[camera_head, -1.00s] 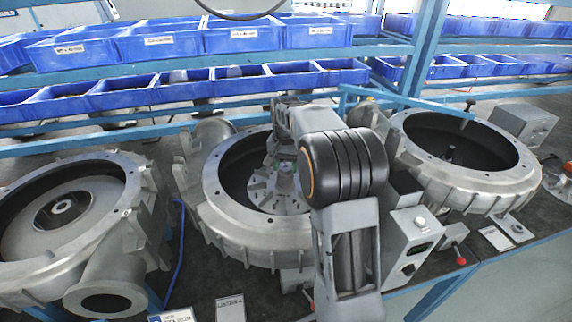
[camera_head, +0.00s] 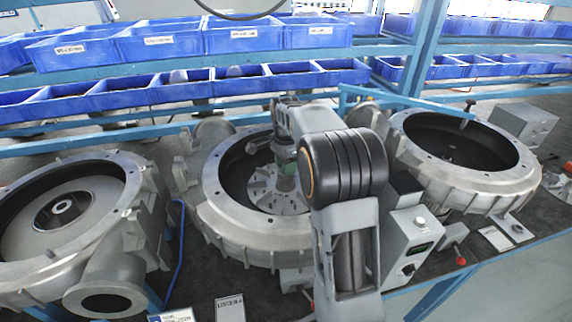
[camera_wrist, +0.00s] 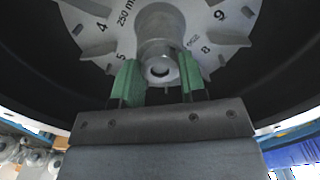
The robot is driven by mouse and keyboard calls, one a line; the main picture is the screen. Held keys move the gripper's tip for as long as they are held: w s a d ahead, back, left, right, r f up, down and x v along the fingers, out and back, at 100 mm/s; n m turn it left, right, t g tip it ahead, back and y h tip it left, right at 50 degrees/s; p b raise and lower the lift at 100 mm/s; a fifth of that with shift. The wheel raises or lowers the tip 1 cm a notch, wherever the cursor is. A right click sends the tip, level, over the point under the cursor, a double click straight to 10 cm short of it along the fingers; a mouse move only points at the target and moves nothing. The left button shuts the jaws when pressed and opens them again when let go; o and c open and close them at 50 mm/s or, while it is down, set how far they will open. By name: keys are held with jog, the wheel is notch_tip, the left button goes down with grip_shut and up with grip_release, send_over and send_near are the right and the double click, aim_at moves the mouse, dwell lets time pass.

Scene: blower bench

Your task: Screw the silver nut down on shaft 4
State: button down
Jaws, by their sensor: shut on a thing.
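The nut sits at the shaft end, and the shaft itself is mostly hidden. In the head view my gripper (camera_head: 285,168) points down into the middle blower housing (camera_head: 225,213), over the impeller (camera_head: 262,190). The nut is hidden there by the fingers and arm.
An open housing with a fan wheel (camera_head: 62,207) stands at left, and another open housing (camera_head: 470,178) at right. A grey control box (camera_head: 410,240) stands beside the middle one. Blue bins (camera_head: 170,42) fill the racks behind. The housing's rim surrounds my gripper.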

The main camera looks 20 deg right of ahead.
jog(key=m, duration=0.8)
jog(key=shift+m, duration=0.3)
jog(key=m, duration=0.7)
jog(key=c, duration=1)
grip_release()
